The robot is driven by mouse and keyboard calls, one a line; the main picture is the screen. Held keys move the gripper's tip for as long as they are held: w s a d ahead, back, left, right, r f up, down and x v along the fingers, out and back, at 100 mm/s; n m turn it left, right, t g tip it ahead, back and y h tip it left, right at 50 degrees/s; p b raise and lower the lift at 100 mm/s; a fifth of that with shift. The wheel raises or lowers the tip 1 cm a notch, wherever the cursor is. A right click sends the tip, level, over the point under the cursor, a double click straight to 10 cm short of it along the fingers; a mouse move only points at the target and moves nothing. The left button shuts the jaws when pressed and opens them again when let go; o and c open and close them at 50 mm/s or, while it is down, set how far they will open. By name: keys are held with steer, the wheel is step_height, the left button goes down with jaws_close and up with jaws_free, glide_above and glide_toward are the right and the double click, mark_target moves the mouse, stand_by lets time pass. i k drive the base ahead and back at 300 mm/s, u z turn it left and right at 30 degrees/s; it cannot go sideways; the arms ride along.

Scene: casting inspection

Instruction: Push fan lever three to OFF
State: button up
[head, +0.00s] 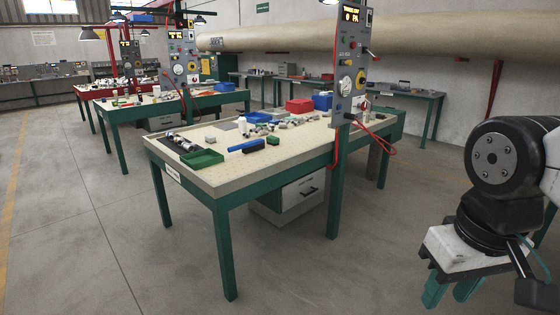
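My gripper (447,297) hangs at the lower right, pointing down in front of the nearest bench. Its two green fingers stand apart with nothing between them. A grey control panel (347,95) stands upright on the near bench, with a lit display, a round gauge, a yellow knob and small switches. My gripper is well apart from the panel, lower and to the right.
The near bench (205,176) carries a green tray (202,159), blue and red bins and small castings. A drawer unit (300,197) is under it. Similar benches with panels (185,60) stand behind. A large duct (280,37) runs along the wall. Floor at the front is clear.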

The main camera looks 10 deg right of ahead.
mark_target(376, 58)
steer(key=z, duration=0.4)
steer(key=i, duration=2.45)
steer(key=z, duration=0.55)
steer(key=i, duration=1.05)
steer(key=z, duration=0.15)
